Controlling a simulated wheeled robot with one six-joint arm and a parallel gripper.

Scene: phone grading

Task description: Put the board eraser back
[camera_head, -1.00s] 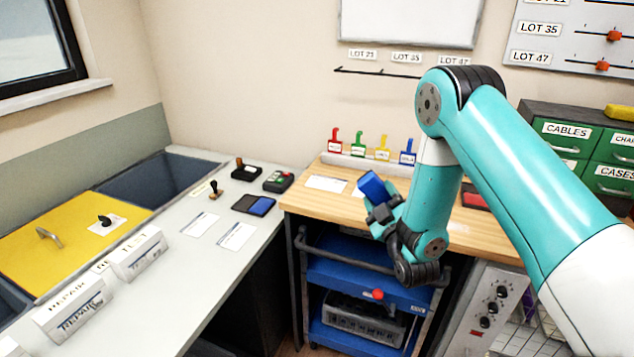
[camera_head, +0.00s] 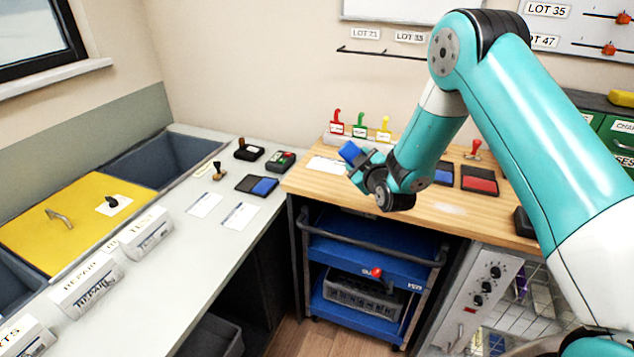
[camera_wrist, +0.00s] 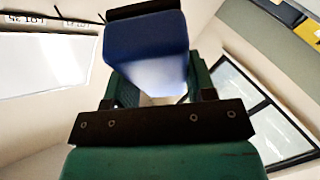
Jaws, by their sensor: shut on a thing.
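The board eraser is a blue block with a dark face (camera_head: 350,152). The wrist view also shows a white board (camera_wrist: 45,65) at left.
The wooden counter (camera_head: 460,215) carries red, green and yellow tagged holders (camera_head: 358,130), a blue pad (camera_head: 444,172), a red pad (camera_head: 479,180) and a red-handled stamp (camera_head: 473,150). A blue cart (camera_head: 370,255) stands below. A yellow block (camera_head: 621,98) lies on the green drawers (camera_head: 615,140).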

